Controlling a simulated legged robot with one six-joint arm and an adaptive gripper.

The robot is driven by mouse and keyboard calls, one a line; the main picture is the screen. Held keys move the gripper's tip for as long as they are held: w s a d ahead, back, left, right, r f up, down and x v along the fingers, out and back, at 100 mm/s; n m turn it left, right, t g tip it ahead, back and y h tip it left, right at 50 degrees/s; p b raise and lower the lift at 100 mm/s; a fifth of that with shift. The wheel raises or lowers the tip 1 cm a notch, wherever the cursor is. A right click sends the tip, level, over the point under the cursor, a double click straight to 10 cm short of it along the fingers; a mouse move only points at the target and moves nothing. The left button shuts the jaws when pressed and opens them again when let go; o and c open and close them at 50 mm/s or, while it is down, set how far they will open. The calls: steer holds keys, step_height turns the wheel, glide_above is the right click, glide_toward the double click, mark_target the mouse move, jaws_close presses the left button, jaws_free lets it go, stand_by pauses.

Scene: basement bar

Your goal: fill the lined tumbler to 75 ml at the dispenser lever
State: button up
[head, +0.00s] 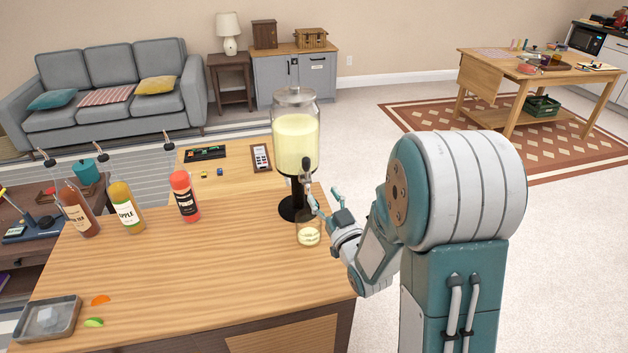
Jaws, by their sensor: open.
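The drink dispenser (296,135) is a clear jar of pale yellow liquid on a dark stand on the wooden counter. Its tap and lever (307,172) face the front, below the jar. The tumbler (309,236) stands upright on the counter under the tap, with pale yellow liquid in it. Its lines and the exact level are too small to read. My gripper (324,198) is open, just above and right of the tumbler, with its fingers close to the lever. I cannot tell whether a finger touches the lever.
Three bottles, brown (76,208), yellow-green (127,210) and red (185,197), stand left of the dispenser. A grey tray (47,318) with clear ice-like pieces sits at the front left, beside orange and green wedges. The counter's middle front is clear.

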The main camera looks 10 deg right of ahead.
steer(key=v, duration=0.2)
steer(key=shift+s+f, duration=0.1)
steer(key=shift+s, duration=0.2)
